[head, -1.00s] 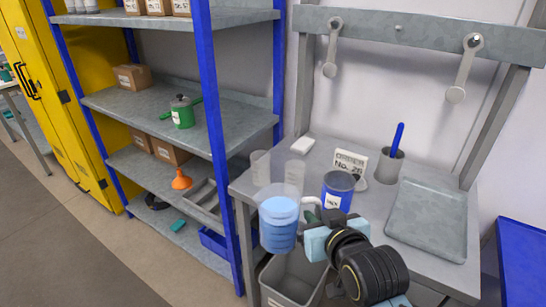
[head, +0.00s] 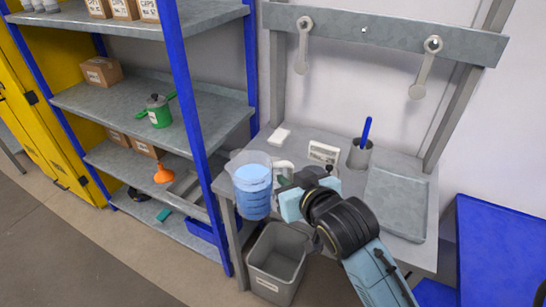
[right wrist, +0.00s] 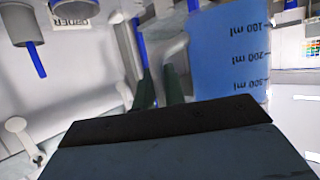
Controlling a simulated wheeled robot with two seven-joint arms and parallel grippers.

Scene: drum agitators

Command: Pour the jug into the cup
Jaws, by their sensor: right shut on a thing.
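The jug (head: 252,188) is clear with blue liquid in it and a white handle. In the head view it is upright, in front of the table's left part. My right gripper (head: 285,181) is shut on its handle from the right. In the right wrist view the jug (right wrist: 228,55) shows its ml marks upside down, beside my right gripper's dark fingers (right wrist: 162,85). The clear cups on the table, seen earlier, are hidden now, seemingly behind the jug. I cannot make out the cup. My left gripper is not in view.
The grey table (head: 345,195) holds a grey holder with a blue stick (head: 360,154), an order sign (head: 323,152) and a grey tray (head: 395,203). A grey bin (head: 278,260) stands below the jug. A shelf's blue post (head: 190,130) rises at the left.

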